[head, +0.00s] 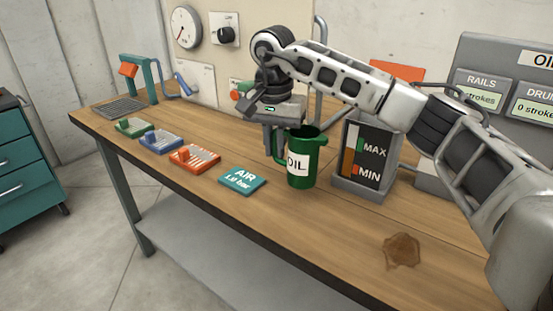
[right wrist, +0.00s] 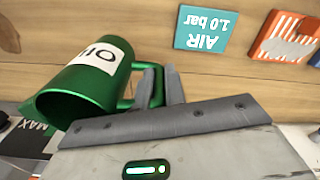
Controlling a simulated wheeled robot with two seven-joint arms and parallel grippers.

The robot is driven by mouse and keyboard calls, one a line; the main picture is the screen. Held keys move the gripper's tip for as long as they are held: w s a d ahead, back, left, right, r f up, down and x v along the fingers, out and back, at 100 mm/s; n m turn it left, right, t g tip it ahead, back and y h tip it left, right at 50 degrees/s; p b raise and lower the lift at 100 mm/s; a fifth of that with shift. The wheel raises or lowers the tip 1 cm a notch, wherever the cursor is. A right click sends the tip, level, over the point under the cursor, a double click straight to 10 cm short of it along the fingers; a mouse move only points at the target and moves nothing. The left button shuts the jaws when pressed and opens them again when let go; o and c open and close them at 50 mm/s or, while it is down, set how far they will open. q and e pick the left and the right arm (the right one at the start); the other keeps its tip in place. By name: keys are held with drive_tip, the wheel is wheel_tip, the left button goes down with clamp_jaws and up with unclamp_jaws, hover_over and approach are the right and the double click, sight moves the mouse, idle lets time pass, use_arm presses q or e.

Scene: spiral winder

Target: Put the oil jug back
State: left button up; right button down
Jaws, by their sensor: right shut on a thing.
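The green oil jug (head: 302,160) has a white OIL label and stands upright at the middle of the workbench (head: 330,225). I cannot tell whether its base touches the wood. My right gripper (head: 277,148) is on the jug's left side, at its handle. In the right wrist view the fingers (right wrist: 161,86) are shut on the handle, and the jug (right wrist: 88,82) extends to the left. My left gripper is not in view.
A MAX/MIN level gauge (head: 362,155) stands close to the jug's right. A teal AIR plate (head: 242,180) and orange, blue and green trays lie to the left. A brown stain (head: 401,250) marks the front right. Bare wood lies in front of the jug.

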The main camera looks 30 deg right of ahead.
drive_tip(key=shift+w+d+f, duration=0.2)
drive_tip(key=shift+w+f, duration=0.05)
drive_tip(key=shift+f, duration=0.2)
drive_tip(key=shift+w+d+f, duration=0.1)
drive_tip(key=shift+f, duration=0.8)
drive_tip(key=shift+w+d+f, duration=0.1)
drive_tip(key=shift+f, duration=0.75)
drive_tip(key=shift+f, duration=0.1)
drive_tip(key=c, duration=1.5)
unclamp_jaws()
drive_tip(key=shift+o, duration=0.2)
drive_tip(key=shift+r, duration=0.25)
drive_tip(key=r, duration=1.1)
drive_tip(key=shift+s+a+r, duration=0.2)
drive_tip(key=shift+r, duration=0.2)
